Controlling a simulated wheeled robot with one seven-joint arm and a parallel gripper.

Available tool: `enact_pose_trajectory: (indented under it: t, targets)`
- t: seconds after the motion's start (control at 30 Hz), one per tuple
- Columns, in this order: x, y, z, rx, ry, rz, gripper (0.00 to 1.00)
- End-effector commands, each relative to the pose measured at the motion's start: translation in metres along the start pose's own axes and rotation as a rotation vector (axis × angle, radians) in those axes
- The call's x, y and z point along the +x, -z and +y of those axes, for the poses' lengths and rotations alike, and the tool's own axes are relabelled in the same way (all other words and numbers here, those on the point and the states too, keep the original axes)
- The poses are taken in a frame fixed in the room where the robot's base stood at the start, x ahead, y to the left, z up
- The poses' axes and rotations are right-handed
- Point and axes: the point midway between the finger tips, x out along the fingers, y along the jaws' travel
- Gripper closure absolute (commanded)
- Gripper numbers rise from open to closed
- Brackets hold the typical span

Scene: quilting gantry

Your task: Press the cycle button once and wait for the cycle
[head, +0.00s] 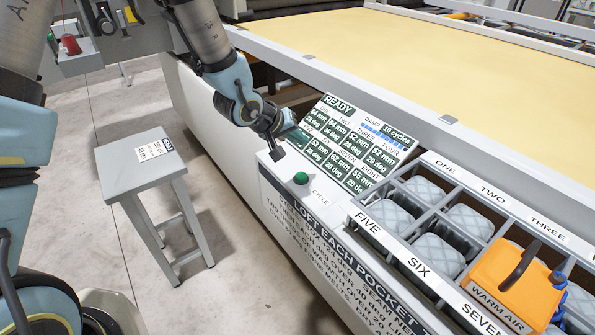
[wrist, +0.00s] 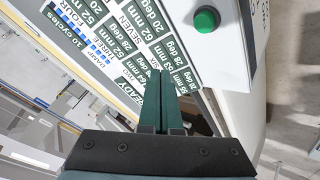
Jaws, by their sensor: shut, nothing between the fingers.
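The green cycle button (head: 301,178) stands on a pale ledge marked CYCLE, in front of the display panel (head: 352,150). It also shows at the upper right of the wrist view (wrist: 206,20). My gripper (head: 298,137) is above and behind the button, apart from it, near the panel's left edge. In the wrist view its dark green fingers (wrist: 161,75) are shut together with nothing between them, and their tips overlap the panel's readouts. The panel reads READY, with DAMP, 10 cycles and values for numbered pockets.
A tray (head: 352,207) of quilted grey pockets, labelled with number words, lies to the right. An orange WARM AIR block (head: 515,284) sits on it. A grey stool (head: 133,169) stands at left on open floor. A yellow quilting bed (head: 430,60) fills the back.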

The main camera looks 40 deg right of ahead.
Motion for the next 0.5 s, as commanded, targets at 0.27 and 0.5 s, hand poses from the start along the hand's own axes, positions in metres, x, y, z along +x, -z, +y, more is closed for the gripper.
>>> enact_pose_trajectory:
  t: [0.27, 0.5]
  targets:
    - [0.004, -0.003, -0.004, 0.000, 0.002, 0.000, 1.00]
    - [0.021, -0.016, -0.016, 0.000, 0.003, -0.001, 1.00]
